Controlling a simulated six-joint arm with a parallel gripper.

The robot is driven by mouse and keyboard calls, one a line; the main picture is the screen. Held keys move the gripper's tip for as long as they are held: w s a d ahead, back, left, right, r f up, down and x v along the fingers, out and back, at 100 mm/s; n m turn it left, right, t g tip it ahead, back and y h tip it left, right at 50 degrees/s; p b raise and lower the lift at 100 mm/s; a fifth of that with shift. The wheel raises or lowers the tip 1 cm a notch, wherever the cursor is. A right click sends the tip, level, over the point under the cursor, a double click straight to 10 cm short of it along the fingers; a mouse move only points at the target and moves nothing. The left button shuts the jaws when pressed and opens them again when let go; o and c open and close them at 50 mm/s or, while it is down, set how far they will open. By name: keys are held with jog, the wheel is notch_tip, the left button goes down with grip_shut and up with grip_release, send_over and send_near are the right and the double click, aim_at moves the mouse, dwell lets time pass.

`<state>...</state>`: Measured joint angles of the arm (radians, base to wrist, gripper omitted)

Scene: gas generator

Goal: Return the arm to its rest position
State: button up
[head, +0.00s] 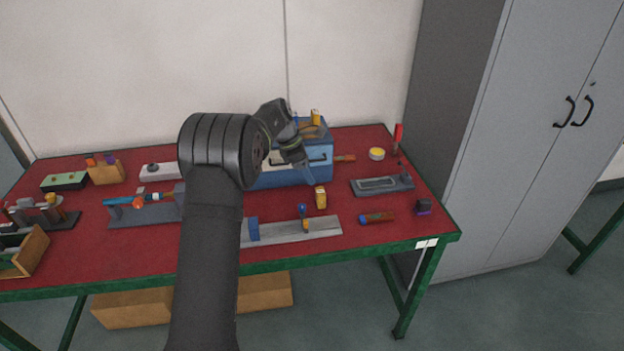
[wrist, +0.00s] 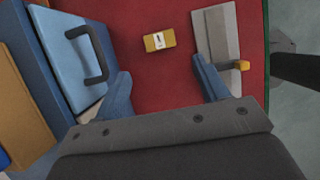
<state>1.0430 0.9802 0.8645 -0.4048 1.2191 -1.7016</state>
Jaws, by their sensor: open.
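My arm reaches over the red-topped table (head: 270,212) and covers part of it. My gripper (head: 309,174) is near the front of a blue box (head: 318,153) in the head view. In the wrist view my gripper (wrist: 164,84) has its two blue fingers spread wide, with only red tabletop between them. A yellow block (head: 320,198) lies on the table; in the wrist view it shows (wrist: 158,40) beyond the fingertips. The blue box, with a light blue front and dark handle (wrist: 97,53), is beside the left finger.
A grey plate (head: 325,229) with small yellow and blue parts lies near the front edge. A grey tray (head: 366,187) and a screwdriver-like red tool (head: 398,133) are to the right. A wooden box (head: 30,254) stands at left. A grey cabinet (head: 540,140) stands beyond the table.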

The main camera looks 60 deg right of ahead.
aim_at(320, 191)
jog(key=shift+w+a+r, duration=0.1)
jog(key=shift+r, duration=0.2)
jog(key=x, duration=1.2)
jog(key=shift+r, duration=1.9)
